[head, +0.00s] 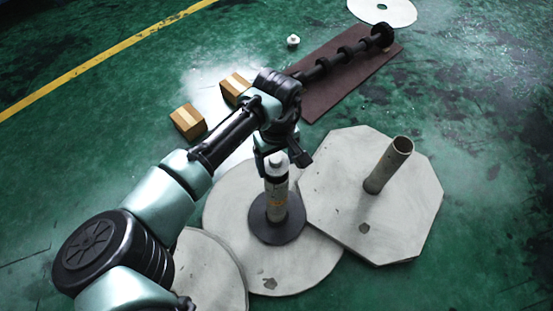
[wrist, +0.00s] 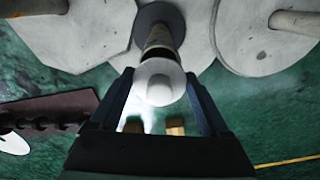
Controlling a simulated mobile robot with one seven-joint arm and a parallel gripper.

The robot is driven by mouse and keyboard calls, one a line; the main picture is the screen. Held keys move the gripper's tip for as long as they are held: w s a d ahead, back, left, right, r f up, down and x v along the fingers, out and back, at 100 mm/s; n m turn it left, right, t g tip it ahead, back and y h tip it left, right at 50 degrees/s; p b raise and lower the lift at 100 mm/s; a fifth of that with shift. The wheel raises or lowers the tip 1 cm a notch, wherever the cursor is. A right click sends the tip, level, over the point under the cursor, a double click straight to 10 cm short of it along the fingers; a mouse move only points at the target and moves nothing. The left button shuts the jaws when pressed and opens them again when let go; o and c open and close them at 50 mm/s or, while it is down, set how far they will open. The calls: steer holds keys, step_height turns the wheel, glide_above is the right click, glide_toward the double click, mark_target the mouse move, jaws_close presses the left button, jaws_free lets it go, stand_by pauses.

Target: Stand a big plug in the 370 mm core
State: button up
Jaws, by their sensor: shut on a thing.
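My gripper (head: 272,157) is shut on a white plug (head: 278,165), which it holds upright at the top of a pale core (head: 277,199). In the wrist view the white plug (wrist: 160,82) sits between the two fingers, with the core (wrist: 160,38) directly beyond it. The plug lines up with the core, but I cannot tell whether its lower end is inside. The core stands on a black disc (head: 260,234) on a round pale plate (head: 270,281). A second, bare core (head: 390,165) stands on an octagonal plate (head: 424,211). No core's length can be read.
Another round plate (head: 212,281) is at the lower left; the wrist view shows a core (wrist: 295,22) on it. A small white piece (head: 293,41) lies on the floor. Two boxes (head: 188,121) and a brown mat (head: 315,105) bearing a black shaft (head: 340,58) are behind.

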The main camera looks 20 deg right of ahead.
steer(key=p, duration=0.2)
steer(key=shift+s+p, duration=0.25)
steer(key=shift+p, duration=0.1)
stand_by(1.0)
steer(key=shift+f, duration=1.25)
stand_by(0.6)
steer(key=o, duration=1.2)
steer(key=shift+r, duration=0.1)
step_height(320, 180, up, 13)
steer(key=p, duration=0.6)
steer(key=shift+p, duration=0.4)
